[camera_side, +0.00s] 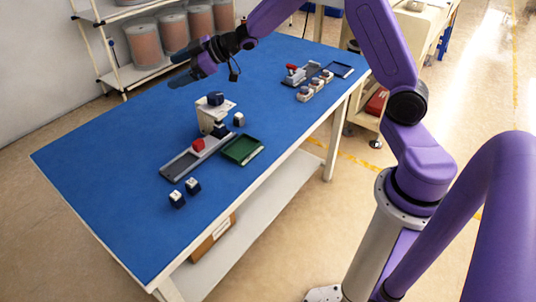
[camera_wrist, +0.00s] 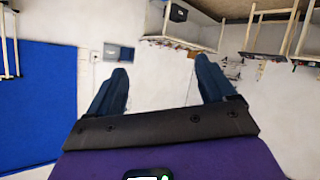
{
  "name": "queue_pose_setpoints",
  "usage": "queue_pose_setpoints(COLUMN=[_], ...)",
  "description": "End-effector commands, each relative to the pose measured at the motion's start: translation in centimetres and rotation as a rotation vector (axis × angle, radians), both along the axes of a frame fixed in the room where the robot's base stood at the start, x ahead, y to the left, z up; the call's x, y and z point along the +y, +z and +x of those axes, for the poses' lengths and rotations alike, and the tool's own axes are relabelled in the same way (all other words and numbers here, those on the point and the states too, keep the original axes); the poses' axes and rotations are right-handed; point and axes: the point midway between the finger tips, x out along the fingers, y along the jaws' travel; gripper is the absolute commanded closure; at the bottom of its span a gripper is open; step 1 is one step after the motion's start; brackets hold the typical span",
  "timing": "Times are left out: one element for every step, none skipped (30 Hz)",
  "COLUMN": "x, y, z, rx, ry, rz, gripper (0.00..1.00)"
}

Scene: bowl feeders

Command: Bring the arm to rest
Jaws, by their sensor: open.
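My gripper (camera_side: 178,72) is raised above the far left part of the blue table (camera_side: 105,160) in the side view, pointing left. In the wrist view my gripper (camera_wrist: 158,85) has its two dark fingers spread wide apart with nothing between them. Between and beyond the fingers I see a pale wall, with shelves at the top. Part of the blue tabletop (camera_wrist: 40,105) shows at the left of the wrist view. My purple arm reaches in from the upper right of the side view.
A white feeder (camera_side: 213,115) with a dark block on top stands mid-table. A grey track (camera_side: 182,163) with a red block, a green tray (camera_side: 243,150) and dark blocks (camera_side: 185,193) are near it. A second station (camera_side: 295,75) is at the far right. Shelves with drums (camera_side: 174,33) stand behind.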

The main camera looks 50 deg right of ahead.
Motion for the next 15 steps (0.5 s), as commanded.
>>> queue_pose_setpoints(x=[1.6, 2.4, 3.3, 3.8, 4.4, 5.0, 5.3, 5.6, 5.9, 6.0, 6.1, 6.0, 5.9, 5.7, 5.3], y=[1.0, 1.3, 1.6, 1.7, 1.9, 2.0, 2.0, 1.9, 1.9, 1.8, 1.6, 1.4, 1.2, 1.0, 0.7], z=[-1.9, -3.1, -4.7, -6.1, -7.5, -9.5, -11.1, -12.8, -15.1, -16.9, -18.8, -21.3, -23.2, -25.2, -27.8], rx=[0.021, 0.041, 0.071, 0.094, 0.118, 0.153, 0.182, 0.211, 0.252, 0.284, 0.317, 0.362, 0.397, 0.434, 0.481], ry=[-0.012, -0.024, -0.037, -0.046, -0.053, -0.059, -0.063, -0.065, -0.064, -0.062, -0.059, -0.051, -0.043, -0.034, -0.018], rz=[-0.027, -0.043, -0.067, -0.083, -0.101, -0.125, -0.143, -0.163, -0.189, -0.209, -0.229, -0.259, -0.281, -0.304, -0.336], gripper=[0.16, 0.16, 0.16, 0.16, 0.16, 0.16, 0.16, 0.16, 0.16, 0.16, 0.16, 0.16, 0.16, 0.16, 0.16])
